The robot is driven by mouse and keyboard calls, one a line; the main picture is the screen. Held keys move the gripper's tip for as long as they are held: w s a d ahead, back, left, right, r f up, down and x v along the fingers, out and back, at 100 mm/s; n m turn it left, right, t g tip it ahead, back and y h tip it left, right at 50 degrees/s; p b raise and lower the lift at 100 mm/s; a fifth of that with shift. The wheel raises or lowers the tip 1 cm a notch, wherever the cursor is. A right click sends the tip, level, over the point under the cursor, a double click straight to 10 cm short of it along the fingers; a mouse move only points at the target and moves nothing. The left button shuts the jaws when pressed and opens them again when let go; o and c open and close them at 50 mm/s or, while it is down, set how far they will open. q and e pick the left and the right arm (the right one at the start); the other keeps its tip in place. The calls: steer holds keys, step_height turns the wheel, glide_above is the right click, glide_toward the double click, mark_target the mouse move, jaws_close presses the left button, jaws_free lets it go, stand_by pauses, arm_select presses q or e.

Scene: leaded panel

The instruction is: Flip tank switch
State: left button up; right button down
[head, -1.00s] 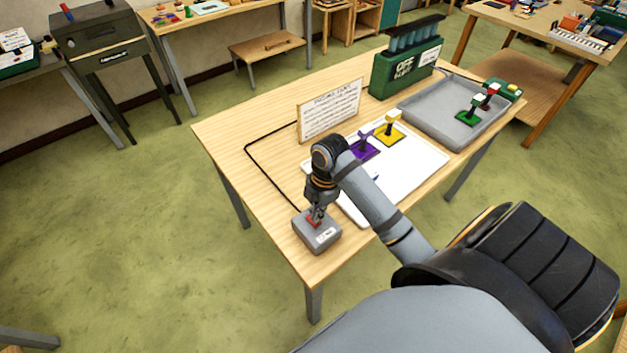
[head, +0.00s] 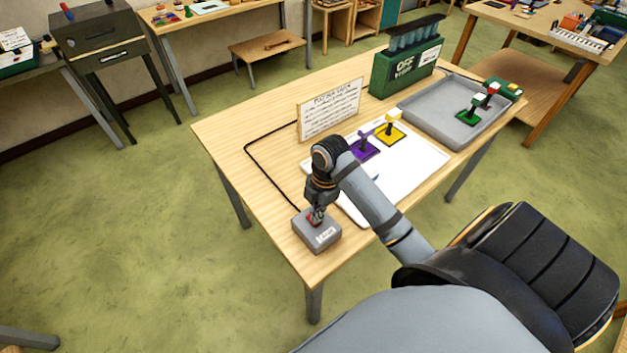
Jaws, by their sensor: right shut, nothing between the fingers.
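The tank switch is a grey box (head: 318,236) with a red part (head: 313,218) on top and a small white label, near the front left corner of the wooden table. My right gripper (head: 316,217) is shut and points down at the red part; it covers most of it, and I cannot tell whether they touch. A black cable runs from the box area to a white sign. The green tank (head: 405,68) at the back of the table reads "OFF" and holds several blue-grey tubes. My left gripper is not in view.
On the table (head: 226,135) stand the sign (head: 331,108), a white panel (head: 418,165) with purple (head: 366,150) and yellow (head: 390,131) pieces, and a grey tray (head: 424,118) with a green piece (head: 469,113). The table's left side is clear apart from the cable.

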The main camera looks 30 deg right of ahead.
steer(key=shift+f+b, duration=0.35)
steer(key=shift+f, duration=0.4)
steer(key=shift+r, duration=0.1)
step_height(320, 180, up, 7)
steer(key=p, duration=0.8)
stand_by(0.4)
steer(key=shift+s, duration=0.1)
